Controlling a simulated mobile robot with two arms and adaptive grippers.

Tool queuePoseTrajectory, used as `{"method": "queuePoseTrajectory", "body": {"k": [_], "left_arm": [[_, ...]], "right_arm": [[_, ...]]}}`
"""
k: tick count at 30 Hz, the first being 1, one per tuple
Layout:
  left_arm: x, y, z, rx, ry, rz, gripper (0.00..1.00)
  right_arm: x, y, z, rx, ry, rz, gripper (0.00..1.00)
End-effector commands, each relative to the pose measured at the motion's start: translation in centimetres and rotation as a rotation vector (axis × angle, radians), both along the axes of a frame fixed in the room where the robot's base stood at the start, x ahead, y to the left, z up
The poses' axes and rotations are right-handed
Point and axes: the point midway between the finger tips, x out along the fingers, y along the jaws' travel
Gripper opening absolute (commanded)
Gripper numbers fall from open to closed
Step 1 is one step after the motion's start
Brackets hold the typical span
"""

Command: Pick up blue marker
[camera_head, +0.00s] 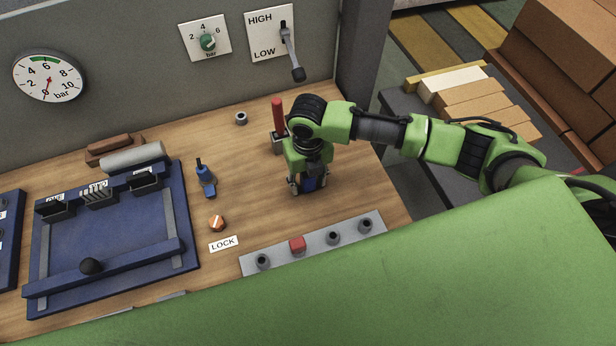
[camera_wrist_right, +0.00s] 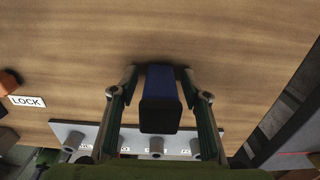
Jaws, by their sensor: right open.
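The blue marker (camera_wrist_right: 161,82), a blue block with a dark near end, stands between the fingers of my right gripper (camera_wrist_right: 158,73) in the right wrist view. In the head view, a small part of the marker (camera_head: 310,184) shows below my right gripper (camera_head: 308,187), over the wooden bench. The jaws are open, with one finger on each side of the marker. A slim gap shows by each finger. The rest of the marker is hidden by the gripper in the head view. My left gripper is not in view.
A blue fixture (camera_head: 110,240), a small blue tool (camera_head: 205,178) and an orange knob (camera_head: 217,223) are left.

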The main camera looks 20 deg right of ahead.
Motion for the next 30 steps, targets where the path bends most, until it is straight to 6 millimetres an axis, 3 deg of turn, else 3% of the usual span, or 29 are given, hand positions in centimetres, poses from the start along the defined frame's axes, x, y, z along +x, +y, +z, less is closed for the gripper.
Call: {"method": "queuePoseTrajectory", "body": {"k": [3, 8, 9, 20, 30], "left_arm": [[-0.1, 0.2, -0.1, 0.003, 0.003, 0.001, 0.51], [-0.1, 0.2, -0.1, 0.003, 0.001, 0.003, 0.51], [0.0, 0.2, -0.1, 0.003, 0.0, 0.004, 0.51], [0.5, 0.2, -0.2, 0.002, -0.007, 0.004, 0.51], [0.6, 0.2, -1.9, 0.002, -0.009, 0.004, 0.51]], "right_arm": [[0.0, 0.0, 0.0, 0.0, 0.0, 0.0, 0.43], [0.0, 0.0, 0.0, 0.0, 0.0, 0.0, 0.04], [0.0, 0.0, 0.0, 0.0, 0.0, 0.0, 0.02], [0.1, 0.0, 0.6, 0.002, -0.004, 0.0, 0.02], [0.2, 0.0, 6.8, 0.002, -0.006, 0.001, 0.02]]}}
